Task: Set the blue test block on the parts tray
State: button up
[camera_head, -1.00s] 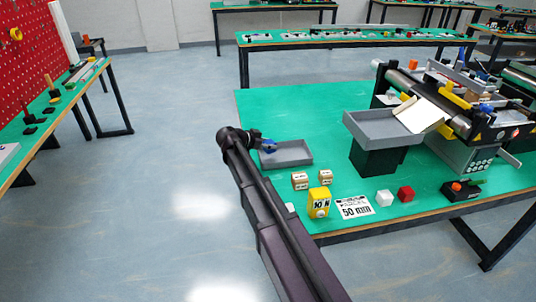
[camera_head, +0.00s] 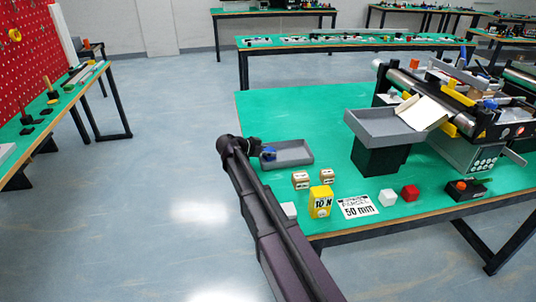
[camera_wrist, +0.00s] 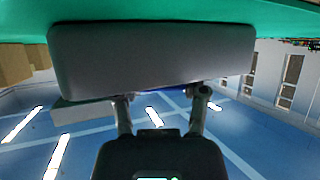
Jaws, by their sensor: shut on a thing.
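The parts tray (camera_head: 302,162) is a shallow grey tray lying on the green table in the head view. My gripper (camera_head: 260,150) is at the tray's left end, low over it. It is shut on the blue test block (camera_head: 268,154), a small bit of blue showing at the fingertips. In the wrist view the grey tray wall (camera_wrist: 150,58) fills the upper middle, in front of the fingers (camera_wrist: 162,98). The block is mostly hidden there. I cannot tell whether it touches the tray.
A raised grey tray (camera_head: 378,130) and the conveyor (camera_head: 440,110) are to the right. The green table behind the parts tray is clear.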

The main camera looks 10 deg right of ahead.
jog(key=shift+f, duration=0.1)
jog(key=o, duration=1.2)
jog(key=shift+c, duration=0.2)
jog(key=shift+r, duration=0.25)
jog(key=p+v, duration=0.5)
jog(key=v, duration=0.7)
jog(key=shift+p, duration=0.4)
jog(key=shift+s+f, duration=0.1)
